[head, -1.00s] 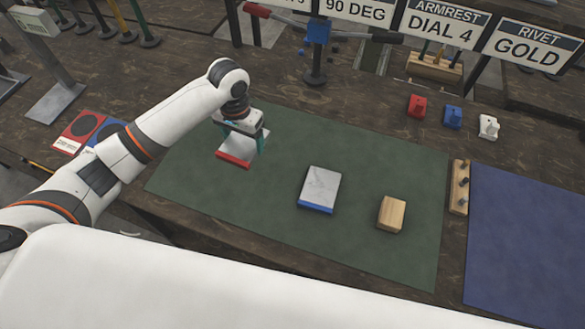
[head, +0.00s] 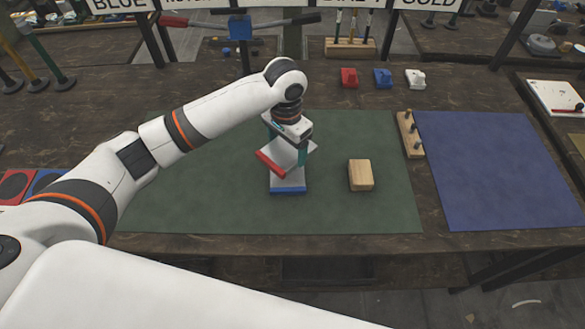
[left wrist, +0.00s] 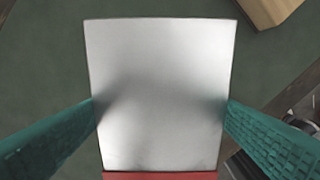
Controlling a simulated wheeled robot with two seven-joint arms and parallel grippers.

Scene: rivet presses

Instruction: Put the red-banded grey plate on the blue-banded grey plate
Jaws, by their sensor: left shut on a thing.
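The red-banded grey plate (head: 274,164) is held by my left gripper (head: 287,150), which is shut on its two sides. In the left wrist view the plate (left wrist: 160,80) lies flat between the teal fingers, its red band at the bottom edge. The blue-banded grey plate (head: 288,184) lies on the green mat, directly below the held plate in the head view and partly hidden by it. The held plate is turned relative to the blue-banded one. I cannot tell whether the two plates touch. My right gripper is not in view.
A wooden block (head: 361,175) lies just right of the plates on the green mat (head: 385,210). A pegged wooden rack (head: 410,134) stands at the mat's right edge, beside a blue mat (head: 495,165). Red (head: 349,78), blue (head: 383,78) and white (head: 415,79) small parts sit behind.

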